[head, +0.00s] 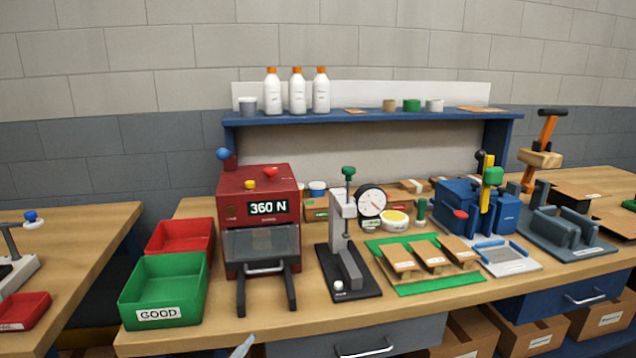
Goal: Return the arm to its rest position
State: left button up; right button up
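A pale grey tip (243,346) pokes up at the bottom edge, in front of the bench. It may be part of my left gripper; too little shows to tell whether that gripper is open or shut, or what it holds. My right gripper and arm are not in view. The workbench (215,318) ahead carries a red press (259,190) with a "360 N" display and a clear front guard. A grey and black gauge stand (345,240) with a green knob stands to its right.
A green GOOD bin (165,290) and a red bin (180,237) sit at the bench's left. Wooden blanks (430,256) lie on a green mat (440,285). A blue fixture (459,205) stands further right.

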pick_arm(q)
jog(key=s+a+f+n+g+y, duration=0.3)
jog(key=s+a+f+n+y, duration=0.1)
jog(key=s+f, duration=0.5)
jog(key=s+a+f+n+g+y, duration=0.4)
jog(key=s+a+f+n, duration=0.2)
jog(key=s+f, duration=0.3)
notch_tip(320, 180, down, 4)
jog(key=shift+a+r+n+y, duration=0.1)
jog(key=shift+a+n+y, duration=0.25)
jog(key=shift+a, duration=0.35)
